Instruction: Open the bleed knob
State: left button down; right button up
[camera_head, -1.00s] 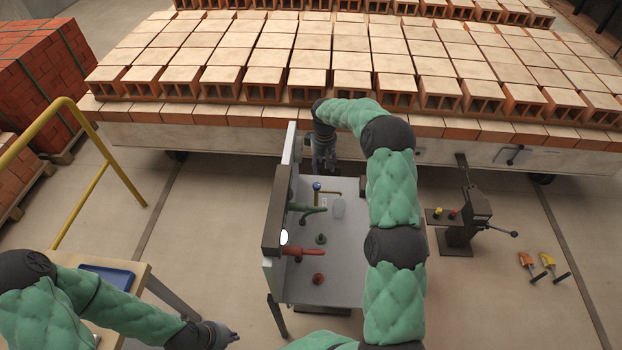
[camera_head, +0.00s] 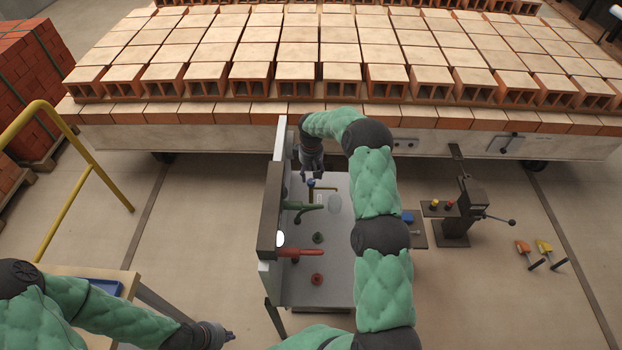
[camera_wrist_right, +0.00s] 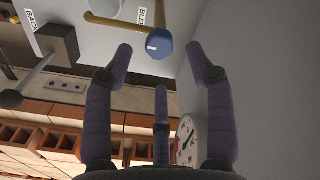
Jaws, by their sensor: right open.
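The bleed knob is a blue round knob (camera_wrist_right: 158,43) on a brass pipe, beside a label partly reading "BLE". In the head view it shows as a small blue spot (camera_head: 311,184) near the far end of the grey panel (camera_head: 330,285). My right gripper (camera_head: 312,175) is just above and beyond it. In the right wrist view its open fingers (camera_wrist_right: 158,65) stand either side of the line to the knob, which lies beyond the fingertips, apparently untouched. My left gripper (camera_head: 231,336) is low at the left, away from the panel; its finger opening is too small to judge.
A green lever (camera_head: 305,206) and a red lever (camera_head: 300,252) stick out from the panel's upright side. A round gauge (camera_wrist_right: 187,135) is close beside the right fingers. A brick-loaded car (camera_head: 250,138) stands just behind the panel. A yellow rail (camera_head: 90,185) is at left.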

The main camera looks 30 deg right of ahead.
aim_at(311, 181)
jog(key=shift+f, duration=2.15)
grip_shut()
